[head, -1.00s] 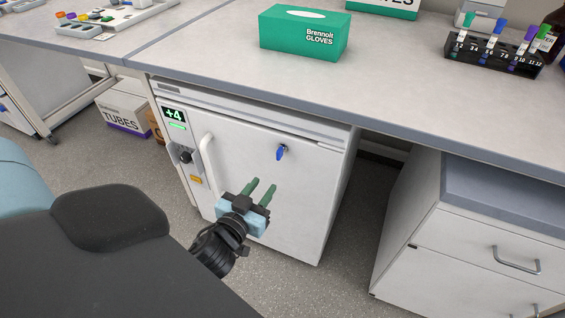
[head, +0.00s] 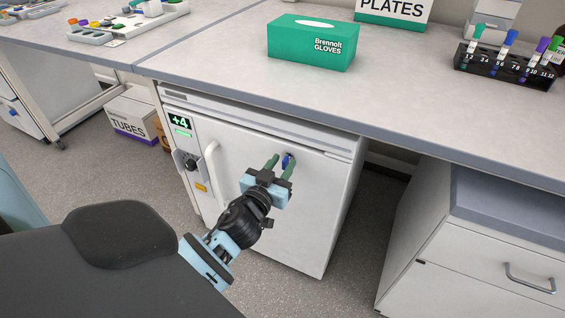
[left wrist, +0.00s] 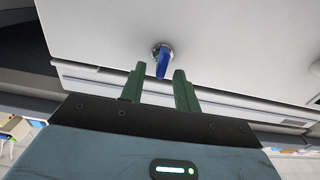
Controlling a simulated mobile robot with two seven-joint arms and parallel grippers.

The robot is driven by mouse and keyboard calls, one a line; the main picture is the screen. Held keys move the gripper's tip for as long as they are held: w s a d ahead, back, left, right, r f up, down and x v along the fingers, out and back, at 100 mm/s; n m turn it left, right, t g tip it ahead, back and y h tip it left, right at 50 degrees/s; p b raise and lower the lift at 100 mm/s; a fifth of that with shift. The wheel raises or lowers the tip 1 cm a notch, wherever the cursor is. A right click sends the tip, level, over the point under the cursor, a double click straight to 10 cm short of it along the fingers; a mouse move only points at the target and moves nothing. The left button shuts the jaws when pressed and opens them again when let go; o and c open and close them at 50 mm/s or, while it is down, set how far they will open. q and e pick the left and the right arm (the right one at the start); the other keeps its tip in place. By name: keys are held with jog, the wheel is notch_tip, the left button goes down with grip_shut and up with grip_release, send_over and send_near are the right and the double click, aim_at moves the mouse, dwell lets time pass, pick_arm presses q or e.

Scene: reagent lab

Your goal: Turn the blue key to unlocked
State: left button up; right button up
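The blue key (head: 287,159) sits in a round metal lock on the upper part of the white fridge door (head: 243,150). In the left wrist view the blue key (left wrist: 162,66) hangs from the lock, slightly tilted. My left gripper (head: 280,162) is open, with its green fingers pointing at the door on either side of the key. In the left wrist view the left gripper (left wrist: 160,85) shows a clear gap between the fingers, with the key near their tips and no finger visibly touching it. My right gripper is not in view.
The fridge has a vertical handle (head: 212,172) and a display reading +4 (head: 179,122) on its left. The bench top (head: 230,85) overhangs it, bearing a green glove box (head: 312,46) and a tube rack (head: 500,67). A drawer cabinet (head: 465,240) stands to the right.

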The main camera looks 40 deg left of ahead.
pick_arm(q)
jog(key=shift+w+a, duration=0.15)
jog(key=shift+w, duration=0.35)
grip_shut()
